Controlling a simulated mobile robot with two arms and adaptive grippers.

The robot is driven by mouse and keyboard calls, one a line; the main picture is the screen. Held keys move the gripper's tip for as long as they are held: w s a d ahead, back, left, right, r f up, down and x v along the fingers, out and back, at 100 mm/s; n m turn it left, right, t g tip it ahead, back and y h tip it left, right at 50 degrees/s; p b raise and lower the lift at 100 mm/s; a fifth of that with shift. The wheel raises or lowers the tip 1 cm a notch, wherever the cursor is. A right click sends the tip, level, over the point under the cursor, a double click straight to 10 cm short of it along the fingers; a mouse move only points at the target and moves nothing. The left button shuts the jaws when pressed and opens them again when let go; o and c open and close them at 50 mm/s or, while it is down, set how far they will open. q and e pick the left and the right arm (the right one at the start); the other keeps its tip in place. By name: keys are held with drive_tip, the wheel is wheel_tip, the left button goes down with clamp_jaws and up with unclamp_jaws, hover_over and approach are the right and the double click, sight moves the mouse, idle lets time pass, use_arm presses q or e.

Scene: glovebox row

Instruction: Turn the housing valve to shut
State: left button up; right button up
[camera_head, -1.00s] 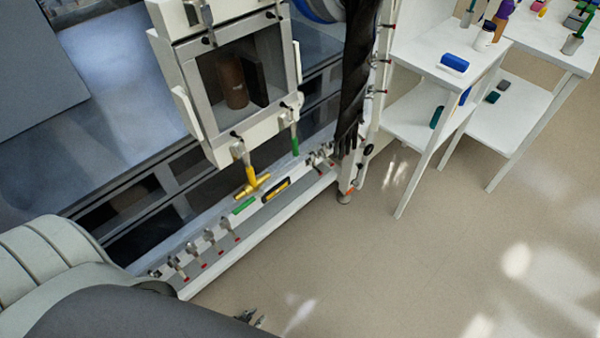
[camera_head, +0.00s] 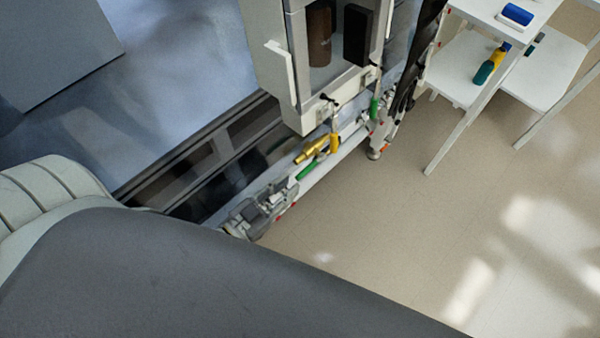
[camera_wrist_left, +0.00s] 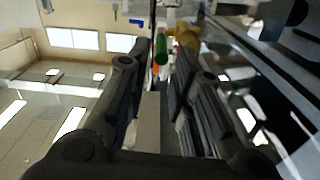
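Along the lower rail below the glovebox, a green lever handle (camera_head: 307,169) lies beside a yellow T-shaped valve (camera_head: 312,150). Another green handle (camera_head: 375,107) hangs farther right, under the box. I cannot tell from labels which is the housing valve. My left gripper (camera_head: 268,204) is at the rail, to the lower left of the nearer green lever and apart from it. In the left wrist view its two dark fingers (camera_wrist_left: 156,78) are parted, with nothing gripped between them. A green handle (camera_wrist_left: 160,48) shows just beyond the fingertips, with yellow metal (camera_wrist_left: 187,35) beside it. My right gripper is not in view.
The glovebox window (camera_head: 345,38) shows a brown bottle and a dark block inside. A dark glove (camera_head: 408,85) hangs at its right. A white shelf unit (camera_head: 452,82) stands farther right. The floor (camera_head: 400,240) in front is clear.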

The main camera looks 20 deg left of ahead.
sight(299, 175)
use_arm(q)
drive_tip(key=x, duration=0.4)
drive_tip(key=shift+w, duration=0.1)
drive_tip(key=shift+w+d, duration=0.15)
drive_tip(key=shift+w, duration=0.2)
drive_tip(key=shift+f, duration=0.1)
drive_tip(key=c, duration=0.5)
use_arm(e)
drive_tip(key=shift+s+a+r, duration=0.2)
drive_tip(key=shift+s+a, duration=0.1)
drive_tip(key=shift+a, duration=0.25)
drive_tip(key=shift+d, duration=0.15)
